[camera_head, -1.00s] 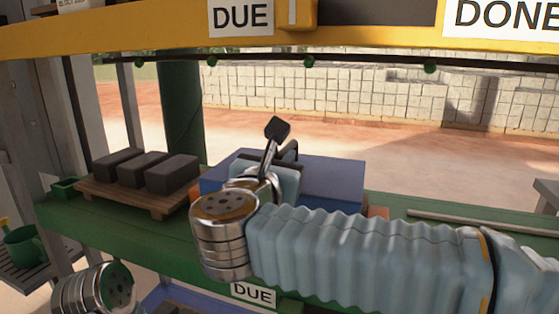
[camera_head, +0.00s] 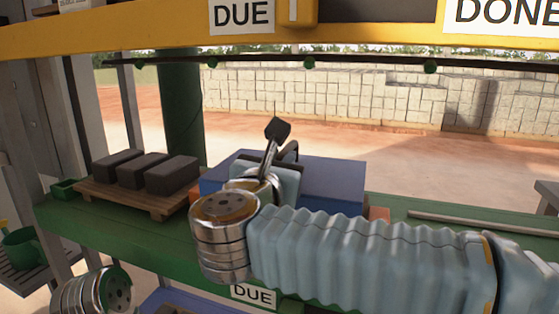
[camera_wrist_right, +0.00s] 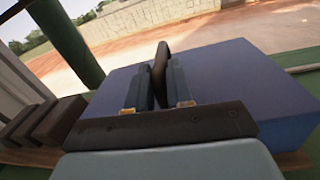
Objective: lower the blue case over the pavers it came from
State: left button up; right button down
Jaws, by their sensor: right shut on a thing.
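The blue case (camera_head: 335,182) is a box with a flat top at the middle of the green bench, partly hidden behind my right arm. My right gripper (camera_wrist_right: 157,82) is shut on a dark upright piece at the top of the case (camera_wrist_right: 225,75). The case looks level; whether it hangs just above or rests on what is beneath cannot be told. Orange bits (camera_head: 378,213) show at its lower edges. No pavers show under it. Three dark grey pavers (camera_head: 172,174) stand on a wooden pallet (camera_head: 130,200) to the left. My left gripper is out of view.
A yellow beam (camera_head: 130,38) with DUE and DONE signs crosses the top. A green post (camera_head: 182,110) stands behind the pavers. A pale rod (camera_head: 470,222) lies on the green bench (camera_head: 85,220) at right. A small green tray (camera_head: 65,188) is at left.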

jog(key=c, duration=1)
grip_release()
jog(key=shift+w+f, duration=0.15)
jog(key=shift+f, duration=0.35)
jog(key=shift+c, duration=0.2)
jog(key=shift+o, duration=0.6)
jog(key=shift+r, duration=0.15)
